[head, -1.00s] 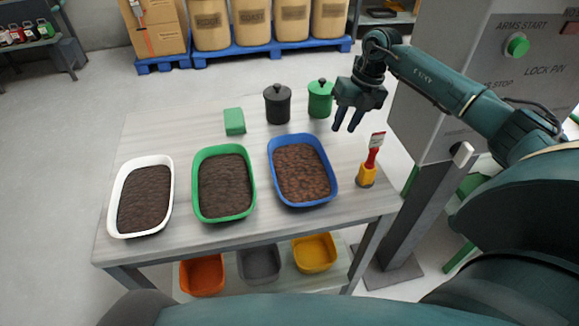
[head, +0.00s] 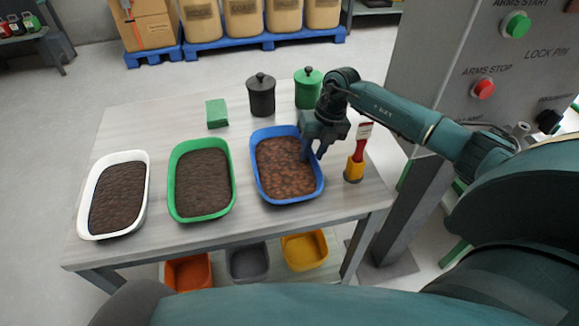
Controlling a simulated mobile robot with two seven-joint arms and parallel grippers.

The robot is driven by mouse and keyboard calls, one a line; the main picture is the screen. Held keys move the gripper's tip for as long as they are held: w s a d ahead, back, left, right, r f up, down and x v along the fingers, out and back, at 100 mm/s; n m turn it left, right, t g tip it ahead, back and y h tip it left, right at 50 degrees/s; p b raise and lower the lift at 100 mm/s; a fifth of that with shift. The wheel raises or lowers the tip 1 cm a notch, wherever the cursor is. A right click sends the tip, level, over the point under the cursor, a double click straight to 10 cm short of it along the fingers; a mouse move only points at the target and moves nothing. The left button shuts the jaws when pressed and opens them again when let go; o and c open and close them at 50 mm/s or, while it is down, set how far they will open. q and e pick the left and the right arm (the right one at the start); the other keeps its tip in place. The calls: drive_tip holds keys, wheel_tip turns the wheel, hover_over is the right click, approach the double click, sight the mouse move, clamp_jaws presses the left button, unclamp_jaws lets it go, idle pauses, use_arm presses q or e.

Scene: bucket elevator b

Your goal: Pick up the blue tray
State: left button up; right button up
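The blue tray (head: 269,198) sits on the table, right of the green tray, and is filled with brown beans or pellets. My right gripper (head: 312,155) points down at the tray's right rim near its far corner. Its two fingers are apart, one over the inside of the tray and one at the outer side. I cannot tell whether they touch the rim. The gripper hides part of the far right rim. My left gripper is not in view.
A green tray (head: 176,209) and a white tray (head: 87,222) hold dark contents. Black (head: 261,97) and green (head: 307,92) canisters and a green block (head: 216,113) stand behind.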

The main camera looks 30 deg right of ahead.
drive_tip(key=shift+a, duration=0.1)
clamp_jaws()
idle(1.4)
